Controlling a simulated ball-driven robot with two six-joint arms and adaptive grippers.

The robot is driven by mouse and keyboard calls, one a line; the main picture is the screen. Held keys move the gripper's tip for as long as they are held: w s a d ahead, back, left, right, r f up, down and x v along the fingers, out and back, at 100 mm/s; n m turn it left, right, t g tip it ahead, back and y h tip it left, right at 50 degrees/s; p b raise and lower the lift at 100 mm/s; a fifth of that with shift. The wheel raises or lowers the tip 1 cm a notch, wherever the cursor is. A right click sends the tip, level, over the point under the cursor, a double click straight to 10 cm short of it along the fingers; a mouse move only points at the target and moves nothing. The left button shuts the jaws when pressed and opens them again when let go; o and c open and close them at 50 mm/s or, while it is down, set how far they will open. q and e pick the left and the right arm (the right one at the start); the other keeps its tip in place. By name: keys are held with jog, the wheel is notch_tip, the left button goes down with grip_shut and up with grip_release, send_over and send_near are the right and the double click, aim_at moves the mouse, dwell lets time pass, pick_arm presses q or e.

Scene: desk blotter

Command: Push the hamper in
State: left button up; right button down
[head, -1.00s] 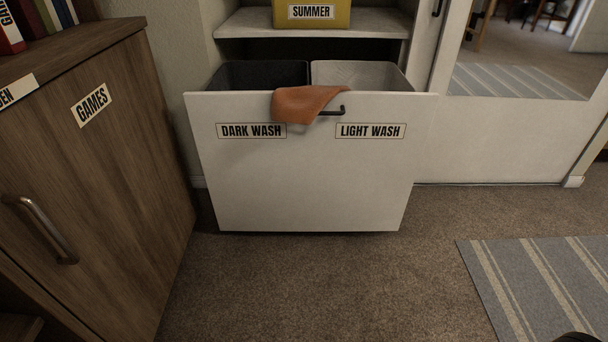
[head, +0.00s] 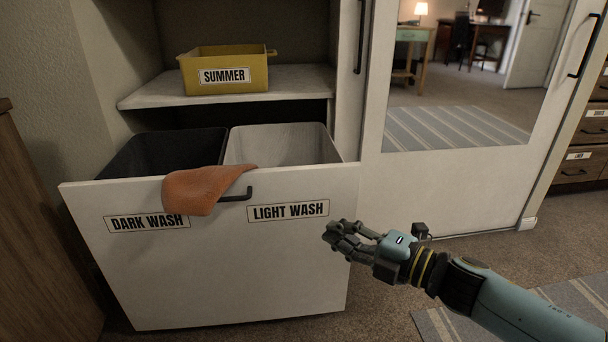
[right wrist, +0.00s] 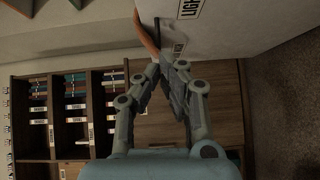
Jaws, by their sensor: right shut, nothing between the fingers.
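The hamper (head: 220,270) is a white pull-out front with a dark handle (head: 236,196), and it stands out from the closet. Behind its front are a dark bin (head: 170,150) on the left and a light bin (head: 290,146) on the right. An orange cloth (head: 203,188) hangs over the top edge of the front. My right gripper (head: 334,232) is shut and empty, near the right side of the hamper front. In the right wrist view its fingertips (right wrist: 164,68) are together, with the white front at the upper right. My left gripper is not in view.
A yellow box (head: 225,74) labelled SUMMER sits on a shelf (head: 150,94) above the hamper. A mirrored door (head: 450,180) stands to the right. A wooden cabinet (head: 30,240) stands close on the left. Carpet (head: 380,310) lies in front.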

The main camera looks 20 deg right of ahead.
notch_tip(320, 180, up, 2)
jog(key=w, duration=0.2)
jog(key=b, duration=0.2)
send_near(273, 176)
jog(key=a, duration=0.3)
jog(key=w, duration=0.1)
jog(key=w+b, duration=0.1)
jog(key=w, duration=0.1)
jog(key=shift+w+f, duration=0.1)
jog(key=shift+f, duration=0.3)
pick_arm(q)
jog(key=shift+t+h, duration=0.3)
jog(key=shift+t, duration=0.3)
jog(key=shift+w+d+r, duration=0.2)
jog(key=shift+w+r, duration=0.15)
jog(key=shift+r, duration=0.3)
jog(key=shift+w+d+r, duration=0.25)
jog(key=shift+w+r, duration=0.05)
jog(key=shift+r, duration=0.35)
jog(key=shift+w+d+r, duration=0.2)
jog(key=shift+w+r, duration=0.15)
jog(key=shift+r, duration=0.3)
pick_arm(e)
jog(key=shift+w+d+r, duration=0.2)
jog(key=shift+w, duration=0.35)
